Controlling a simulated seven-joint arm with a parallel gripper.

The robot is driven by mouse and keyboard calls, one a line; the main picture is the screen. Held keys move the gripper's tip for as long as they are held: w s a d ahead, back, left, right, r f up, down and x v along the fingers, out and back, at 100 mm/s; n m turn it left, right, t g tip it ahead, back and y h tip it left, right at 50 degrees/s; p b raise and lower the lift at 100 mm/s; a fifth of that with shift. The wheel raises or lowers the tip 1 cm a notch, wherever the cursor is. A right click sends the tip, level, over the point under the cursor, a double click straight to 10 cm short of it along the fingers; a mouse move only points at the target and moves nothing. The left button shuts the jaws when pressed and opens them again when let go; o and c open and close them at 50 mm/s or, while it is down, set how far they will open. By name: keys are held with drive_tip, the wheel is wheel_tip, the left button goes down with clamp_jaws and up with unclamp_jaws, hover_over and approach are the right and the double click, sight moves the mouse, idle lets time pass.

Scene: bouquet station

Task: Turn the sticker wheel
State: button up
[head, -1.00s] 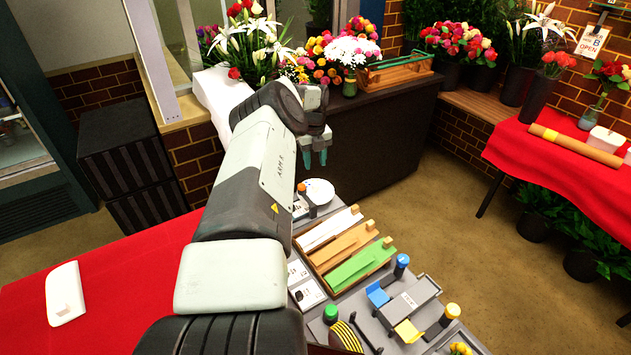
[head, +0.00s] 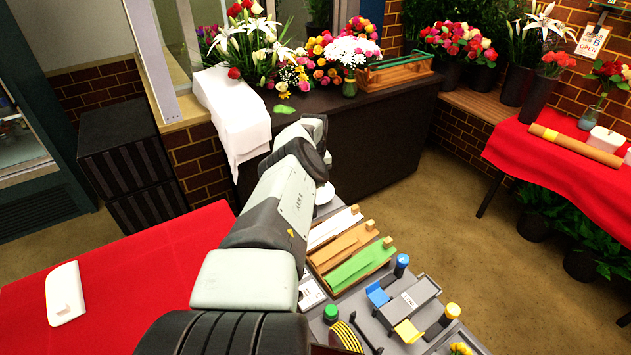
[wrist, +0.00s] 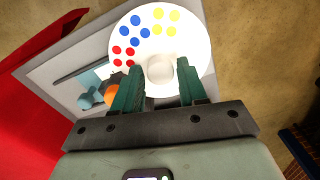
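The sticker wheel (wrist: 183,45) is a white disc with groups of red, blue and yellow dots and a pale round knob (wrist: 160,68) at its middle. In the wrist view my gripper (wrist: 157,72) is open, with one green finger on each side of the knob. I cannot tell whether the fingers touch it. In the head view only a white edge of the wheel (head: 325,193) shows beside my arm, and my gripper is hidden behind the arm.
An orange knob (wrist: 112,95) and a blue part sit left of the fingers on the grey board. Trays of white, tan and green strips (head: 348,250) lie nearer in the head view. A dark counter (head: 370,140) with flowers stands behind.

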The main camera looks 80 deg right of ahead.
drive_tip(key=c, duration=0.7)
drive_tip(key=shift+n, duration=0.3)
drive_tip(key=n, duration=0.2)
drive_tip(key=shift+w+n, duration=0.1)
drive_tip(key=shift+n, duration=0.2)
drive_tip(key=n, duration=0.4)
drive_tip(key=shift+n, duration=0.3)
drive_tip(key=n, duration=0.4)
drive_tip(key=shift+n, duration=1.4)
drive_tip(key=shift+w, duration=0.1)
